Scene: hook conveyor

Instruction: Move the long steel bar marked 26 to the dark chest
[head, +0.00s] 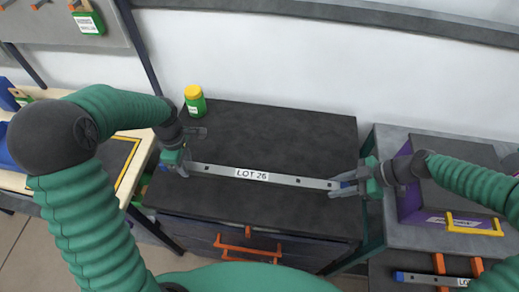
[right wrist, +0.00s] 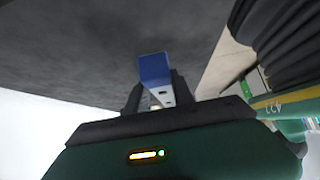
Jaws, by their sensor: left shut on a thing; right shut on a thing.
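The long steel bar (head: 222,172) carries a white label reading LOT 26. It lies level across the top of the dark chest (head: 260,130), and I cannot tell whether it touches the surface. My left gripper (head: 188,158) is shut on its left end. My right gripper (head: 350,185) is shut on its right end, near the chest's right edge. In the right wrist view the bar's blue end (right wrist: 154,70) sticks out between the fingers of my right gripper (right wrist: 155,98).
A green jar with a yellow lid (head: 195,99) stands at the chest's back left corner. A purple case with a yellow handle (head: 410,202) stands on the grey table to the right. Another labelled bar (head: 430,279) lies at the lower right. A wooden table (head: 130,172) is at left.

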